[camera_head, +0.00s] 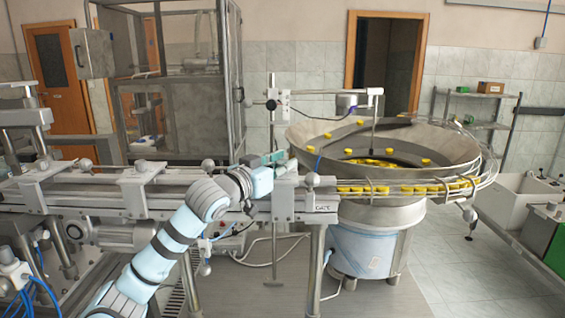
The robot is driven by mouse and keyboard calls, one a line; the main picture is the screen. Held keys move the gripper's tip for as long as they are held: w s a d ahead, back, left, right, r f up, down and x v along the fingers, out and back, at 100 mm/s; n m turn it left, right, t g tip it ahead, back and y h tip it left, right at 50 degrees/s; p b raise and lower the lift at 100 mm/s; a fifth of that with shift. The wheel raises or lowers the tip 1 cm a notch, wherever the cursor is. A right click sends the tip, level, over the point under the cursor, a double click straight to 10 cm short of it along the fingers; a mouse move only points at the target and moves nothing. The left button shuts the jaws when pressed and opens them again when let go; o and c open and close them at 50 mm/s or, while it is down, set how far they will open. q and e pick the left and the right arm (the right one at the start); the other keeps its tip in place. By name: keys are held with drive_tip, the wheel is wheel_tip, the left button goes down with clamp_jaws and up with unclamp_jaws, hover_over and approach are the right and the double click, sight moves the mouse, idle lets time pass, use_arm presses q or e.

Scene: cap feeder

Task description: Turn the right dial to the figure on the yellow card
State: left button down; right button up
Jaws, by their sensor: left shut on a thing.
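My left arm (175,240) comes up from the bottom left, and its gripper (270,162) is at the conveyor's rail, beside the upright post left of the feeder bowl. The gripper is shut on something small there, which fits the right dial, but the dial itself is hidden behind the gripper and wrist. I cannot make out the dial's figures or pointer. No yellow card can be picked out in this view. My right gripper is not in view.
The large steel feeder bowl (310,135) with yellow caps (375,162) stands right of the gripper. A rail of caps (400,188) runs along its front. The metal conveyor (90,195) extends left. A shelf rack (475,97) stands at the back right. Floor is open at the front right.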

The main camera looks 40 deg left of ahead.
sight(282, 162)
use_arm(q)
drive_tip(key=m+h+p, duration=0.1)
drive_tip(key=h+p, duration=0.1)
drive_tip(key=shift+a+r+m+h, duration=0.1)
drive_tip(key=shift+r+m+h, duration=0.15)
drive_tip(key=shift+m+h, duration=0.15)
drive_tip(key=shift+f+m+h+p, duration=0.1)
drive_tip(key=shift+m+h+p, duration=0.45)
drive_tip(key=shift+h, duration=0.35)
drive_tip(key=c, duration=1.3)
unclamp_jaws()
drive_tip(key=shift+f, duration=0.15)
drive_tip(key=shift+c, duration=0.2)
wheel_tip(282, 162, up, 10)
drive_tip(key=shift+r, duration=0.1)
